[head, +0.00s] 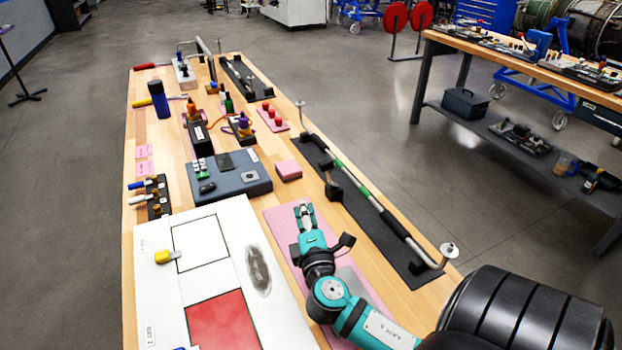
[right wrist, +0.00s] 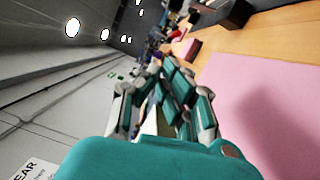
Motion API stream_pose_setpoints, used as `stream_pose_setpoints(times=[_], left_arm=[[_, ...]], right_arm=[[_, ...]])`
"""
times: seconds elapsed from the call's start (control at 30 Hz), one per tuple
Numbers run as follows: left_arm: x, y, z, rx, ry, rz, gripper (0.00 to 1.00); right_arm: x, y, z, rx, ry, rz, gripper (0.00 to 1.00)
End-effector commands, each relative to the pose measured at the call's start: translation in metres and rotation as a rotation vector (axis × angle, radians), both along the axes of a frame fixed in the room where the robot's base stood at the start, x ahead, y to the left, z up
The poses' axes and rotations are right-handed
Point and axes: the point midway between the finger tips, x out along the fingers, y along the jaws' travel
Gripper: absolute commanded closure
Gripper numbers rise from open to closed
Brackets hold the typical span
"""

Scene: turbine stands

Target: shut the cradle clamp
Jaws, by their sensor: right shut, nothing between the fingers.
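A long metal tube (head: 371,199) with green bands lies along a black cradle base (head: 372,220) at the right edge of the bench. Black supports stand along the base, one of them (head: 332,189) near the tube's middle. I cannot tell which part is the clamp, or whether it is open. My right gripper (head: 304,211) is shut and empty. It is above the pink mat (head: 275,214), left of the cradle base and apart from it. Its teal fingers also fill the middle of the right wrist view (right wrist: 162,105). My left gripper is not in view.
A white board (head: 203,285) with a red square and a yellow-handled tool (head: 166,257) covers the near left. A grey box (head: 229,176) and a pink block (head: 288,170) stand beyond. A second bench (head: 540,65) is across the aisle.

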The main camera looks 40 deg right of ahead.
Motion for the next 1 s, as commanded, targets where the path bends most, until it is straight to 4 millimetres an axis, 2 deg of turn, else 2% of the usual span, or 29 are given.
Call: stream_pose_setpoints(times=[0.27,0.73,0.8,1.0], left_arm=[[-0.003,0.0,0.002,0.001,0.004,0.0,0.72],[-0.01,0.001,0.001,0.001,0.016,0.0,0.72],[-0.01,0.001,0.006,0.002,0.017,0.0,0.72],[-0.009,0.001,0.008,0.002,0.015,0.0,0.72]], right_arm=[[0.009,-0.006,0.002,-0.003,-0.001,0.0,1.0],[0.089,-0.055,0.006,-0.003,-0.002,-0.001,1.0],[0.081,-0.067,0.008,-0.004,0.003,-0.001,1.0],[0.075,-0.086,0.011,-0.001,0.002,0.001,1.0]])
